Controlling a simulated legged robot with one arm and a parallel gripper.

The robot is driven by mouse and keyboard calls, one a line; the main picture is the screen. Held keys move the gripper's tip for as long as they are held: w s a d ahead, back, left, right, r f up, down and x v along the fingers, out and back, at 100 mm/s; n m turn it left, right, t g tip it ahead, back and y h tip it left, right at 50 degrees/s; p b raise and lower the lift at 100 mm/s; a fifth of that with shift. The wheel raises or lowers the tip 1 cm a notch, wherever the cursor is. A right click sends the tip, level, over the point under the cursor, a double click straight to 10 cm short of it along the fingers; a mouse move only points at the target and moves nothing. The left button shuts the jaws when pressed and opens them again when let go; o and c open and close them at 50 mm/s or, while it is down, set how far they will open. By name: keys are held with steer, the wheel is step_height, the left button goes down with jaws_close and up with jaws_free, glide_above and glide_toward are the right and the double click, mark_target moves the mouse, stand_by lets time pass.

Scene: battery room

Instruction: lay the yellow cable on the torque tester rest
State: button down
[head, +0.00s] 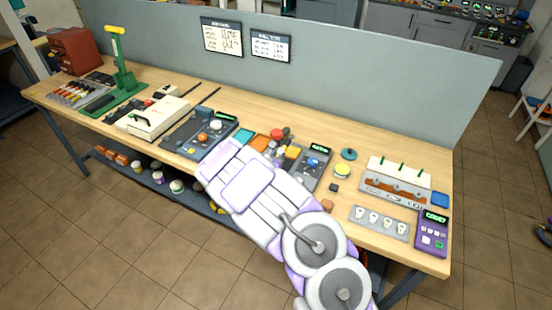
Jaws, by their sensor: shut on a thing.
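My white and purple arm reaches over the bench from the front. My gripper (276,153) shows only in small part past the arm, low over the middle of the bench. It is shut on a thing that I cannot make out. A small yellow-orange piece (293,152) shows right beside it; I cannot tell whether this is the yellow cable. Two grey devices with lit green displays stand on the bench, one left of the arm (201,134) and one right of my gripper (313,163). I cannot tell which is the torque tester, and its rest is not clear.
The bench (350,135) is crowded. A green lever press (123,75) and a cream box (160,118) stand left. A purple meter (432,236), a grey socket plate (380,222) and a cream-topped rack (398,172) stand right. A grey partition (350,90) closes the back.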

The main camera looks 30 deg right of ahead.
steer(key=shift+d+f, duration=0.6)
steer(key=shift+d, duration=0.25)
steer(key=shift+a+f+b, duration=0.2)
steer(key=shift+a+f, duration=0.15)
steer(key=shift+a, duration=0.3)
steer(key=shift+a+f+b, duration=0.15)
steer(key=shift+a+f, duration=0.15)
steer(key=shift+a, duration=0.3)
steer(key=shift+a+f, duration=0.1)
steer(key=shift+f, duration=0.25)
steer(key=d+f, duration=0.1)
steer(key=d+f+b, duration=0.1)
steer(key=f, duration=0.1)
steer(key=shift+s+d, duration=0.1)
steer(key=shift+f, duration=0.25)
steer(key=shift+a+r, duration=0.1)
steer(key=shift+a, duration=0.85)
steer(key=shift+d, duration=0.85)
steer(key=shift+a, duration=0.6)
steer(key=shift+d+b, duration=0.4)
steer(key=shift+d, duration=0.2)
steer(key=shift+a, duration=0.45)
steer(key=shift+d+f, duration=0.3)
steer(key=shift+f, duration=0.05)
